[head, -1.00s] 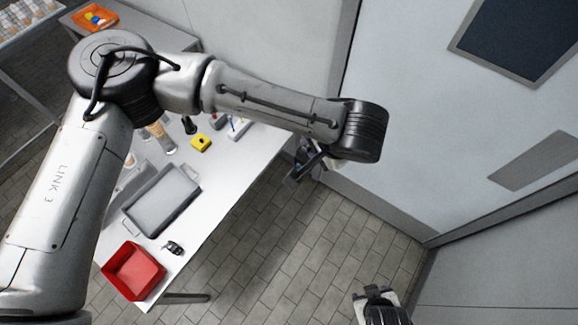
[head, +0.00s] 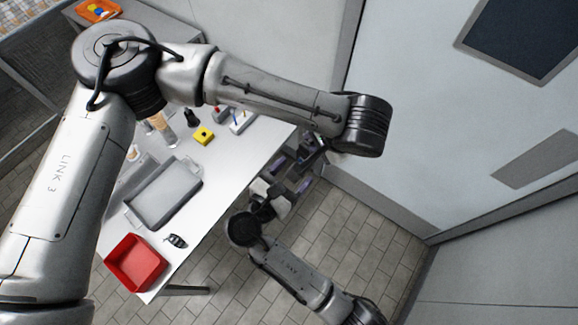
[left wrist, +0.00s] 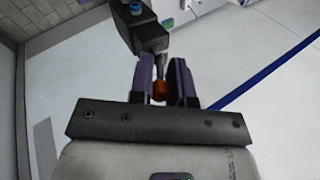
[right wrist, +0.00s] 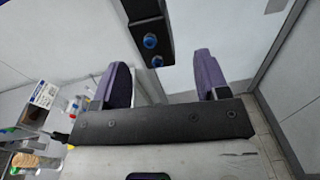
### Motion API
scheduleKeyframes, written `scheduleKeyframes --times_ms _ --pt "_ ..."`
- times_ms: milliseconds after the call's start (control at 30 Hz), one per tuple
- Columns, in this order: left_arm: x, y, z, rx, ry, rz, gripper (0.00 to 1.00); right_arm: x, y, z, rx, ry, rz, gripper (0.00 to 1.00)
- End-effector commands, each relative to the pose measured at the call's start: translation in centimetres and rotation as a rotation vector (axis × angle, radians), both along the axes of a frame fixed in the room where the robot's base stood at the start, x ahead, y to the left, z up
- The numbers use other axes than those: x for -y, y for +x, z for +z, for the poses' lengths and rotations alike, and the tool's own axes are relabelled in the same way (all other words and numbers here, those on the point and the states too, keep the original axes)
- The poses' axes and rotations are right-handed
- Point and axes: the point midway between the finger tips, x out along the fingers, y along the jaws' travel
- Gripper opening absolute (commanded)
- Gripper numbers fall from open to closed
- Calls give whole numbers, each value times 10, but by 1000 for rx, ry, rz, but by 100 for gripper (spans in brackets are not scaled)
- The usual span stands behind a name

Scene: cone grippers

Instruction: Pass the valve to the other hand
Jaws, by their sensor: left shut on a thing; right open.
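The valve (left wrist: 160,90) shows in the left wrist view as a small orange-brown part with a grey metal stem. My left gripper (left wrist: 170,80) is shut on it, between two purple fingers. In the head view my left gripper (head: 310,157) hangs beyond the table's right edge, partly behind my own wrist. The valve cannot be made out there. My right gripper (right wrist: 160,78) is open, its purple fingers wide apart. In the head view it is close below and left of the left gripper. Whether it touches the valve cannot be told.
An orange bin (head: 98,10) stands at the back. A wall closes the right side; the floor between is clear.

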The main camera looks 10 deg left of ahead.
Motion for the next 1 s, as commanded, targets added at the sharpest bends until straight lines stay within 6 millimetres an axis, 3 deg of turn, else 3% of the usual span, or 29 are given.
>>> scheduleKeyframes --times_ms 200,700,1000 --pt "0 0 0 0 0 0 0 -7 8 16 27 -79 -2 68" --pt "0 0 0 0 0 0 0 12 48 16 28 -83 -3 68" --pt "0 0 0 0 0 0 0 13 50 16 26 -81 -2 65"
